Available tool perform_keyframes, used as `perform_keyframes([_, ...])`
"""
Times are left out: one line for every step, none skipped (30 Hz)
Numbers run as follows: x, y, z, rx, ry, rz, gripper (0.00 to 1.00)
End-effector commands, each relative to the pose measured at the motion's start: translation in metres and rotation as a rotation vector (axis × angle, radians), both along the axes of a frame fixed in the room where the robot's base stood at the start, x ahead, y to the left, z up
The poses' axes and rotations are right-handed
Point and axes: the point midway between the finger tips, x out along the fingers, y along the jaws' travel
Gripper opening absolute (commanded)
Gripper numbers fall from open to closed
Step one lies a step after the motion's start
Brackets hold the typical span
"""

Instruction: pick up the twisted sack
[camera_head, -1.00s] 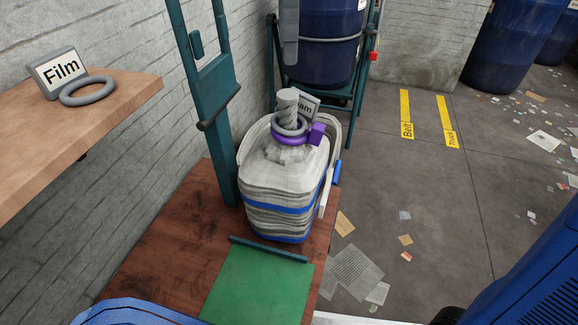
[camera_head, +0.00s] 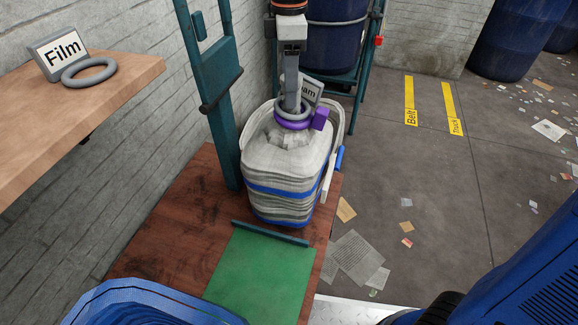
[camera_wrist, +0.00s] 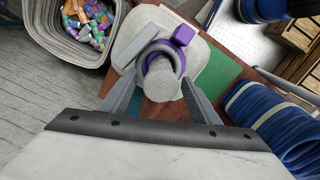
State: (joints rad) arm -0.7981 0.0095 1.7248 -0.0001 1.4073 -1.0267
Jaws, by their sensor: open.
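The twisted sack (camera_head: 285,175) stands upright on a reddish-brown wooden platform. It is grey-white with blue bands, and a purple collar (camera_head: 294,123) and a grey ring circle its neck. In the wrist view the twisted neck (camera_wrist: 162,84) points up towards the camera, with the purple collar (camera_wrist: 183,36) around it. My gripper (camera_head: 292,98) is over the top of the sack, pointing down. In the wrist view my gripper (camera_wrist: 163,80) is open, with one finger on each side of the neck. I cannot tell whether either finger touches it.
A teal post (camera_head: 214,95) rises close left of the sack. A sign ending in "am" (camera_head: 309,90) stands right behind the neck. A shelf (camera_head: 120,80) with a "Film" sign (camera_head: 60,50) and a grey ring is at left. A green panel (camera_head: 262,277) lies in front.

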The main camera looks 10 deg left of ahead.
Motion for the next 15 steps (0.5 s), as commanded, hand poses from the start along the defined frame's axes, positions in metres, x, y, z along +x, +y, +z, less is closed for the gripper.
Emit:
perform_keyframes([0.000, 0.000, -0.006, -0.001, 0.001, 0.000, 0.56])
perform_keyframes([0.000, 0.000, -0.009, -0.001, 0.001, 0.000, 0.56])
perform_keyframes([0.000, 0.000, -0.012, -0.001, 0.001, 0.000, 0.56])
perform_keyframes([0.000, 0.000, -0.014, 0.000, 0.001, 0.000, 0.56])
perform_keyframes([0.000, 0.000, -0.015, 0.000, 0.000, 0.000, 0.56])
perform_keyframes([0.000, 0.000, -0.016, 0.000, 0.000, 0.000, 0.56])
perform_keyframes([0.000, 0.000, -0.016, 0.000, 0.000, 0.000, 0.56])
perform_keyframes([0.000, 0.000, -0.016, 0.000, 0.000, 0.000, 0.56])
perform_keyframes([0.000, 0.000, -0.016, 0.000, -0.001, 0.000, 0.56])
perform_keyframes([0.000, 0.000, -0.016, 0.000, 0.000, 0.000, 0.56])
perform_keyframes([0.000, 0.000, -0.016, 0.000, 0.000, 0.000, 0.56])
perform_keyframes([0.000, 0.000, -0.016, 0.000, 0.000, 0.000, 0.56])
perform_keyframes([0.000, 0.000, -0.016, 0.000, 0.000, 0.000, 0.52])
perform_keyframes([0.000, 0.000, -0.016, 0.000, 0.000, 0.000, 0.44])
perform_keyframes([0.000, 0.000, -0.016, 0.000, 0.000, 0.000, 0.35])
